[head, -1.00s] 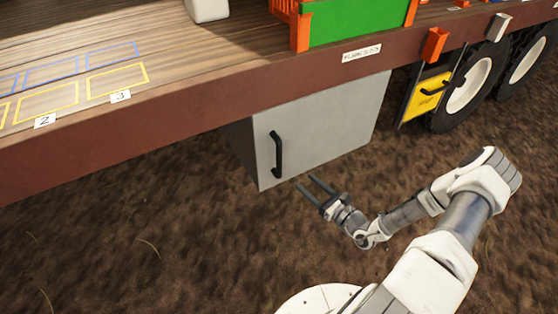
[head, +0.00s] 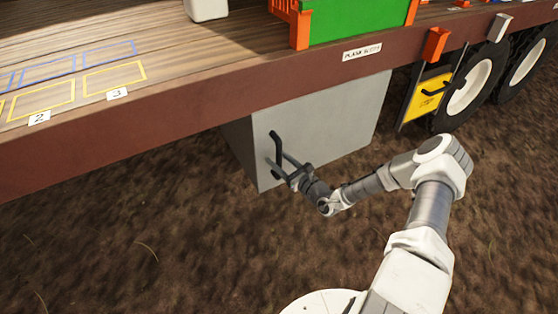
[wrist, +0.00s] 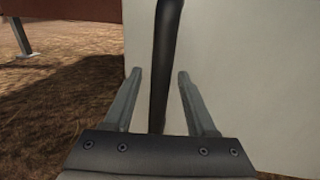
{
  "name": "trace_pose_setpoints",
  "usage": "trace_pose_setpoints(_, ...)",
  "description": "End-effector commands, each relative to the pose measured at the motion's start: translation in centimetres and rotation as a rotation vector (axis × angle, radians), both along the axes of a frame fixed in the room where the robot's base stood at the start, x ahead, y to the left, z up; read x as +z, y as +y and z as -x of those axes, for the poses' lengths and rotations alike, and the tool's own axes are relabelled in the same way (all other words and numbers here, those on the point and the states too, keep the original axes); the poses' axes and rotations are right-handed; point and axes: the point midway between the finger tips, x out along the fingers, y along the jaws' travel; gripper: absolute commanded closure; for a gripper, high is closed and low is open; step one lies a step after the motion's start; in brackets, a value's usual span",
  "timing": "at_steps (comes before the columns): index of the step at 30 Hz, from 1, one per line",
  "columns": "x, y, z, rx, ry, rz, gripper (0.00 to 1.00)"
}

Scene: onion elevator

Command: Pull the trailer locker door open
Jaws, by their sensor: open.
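The trailer locker is a grey box hung under the trailer bed, and its door (head: 335,118) looks shut. A dark vertical bar handle (head: 275,139) is fixed near the left edge of the door. My gripper (head: 276,166) is at the handle's lower part in the head view. In the wrist view the handle (wrist: 165,50) runs between the two open fingers of my gripper (wrist: 158,90), with gaps visible on both sides. The pale door face (wrist: 240,60) fills the right of that view. My gripper partly hides the lower end of the handle in the head view.
The brown trailer edge (head: 190,108) runs above the locker. A yellow panel (head: 428,95) with a dark handle and wheels (head: 468,87) stand to the right. A green crate (head: 355,20) sits on the bed. Bare brown ground (head: 150,220) lies open in front and left.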

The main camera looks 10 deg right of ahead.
Motion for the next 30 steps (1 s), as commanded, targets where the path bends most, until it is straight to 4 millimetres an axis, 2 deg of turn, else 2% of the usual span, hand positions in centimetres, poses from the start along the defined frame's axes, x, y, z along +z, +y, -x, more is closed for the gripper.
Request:
trace_pose_setpoints(3,0.01,-0.01,0.02,0.0,0.0,0.0,0.45)
trace_pose_setpoints(12,0.01,-0.02,0.04,0.0,-0.001,0.0,0.99)
trace_pose_setpoints(30,0.01,-0.02,0.04,0.0,-0.001,0.0,1.0)
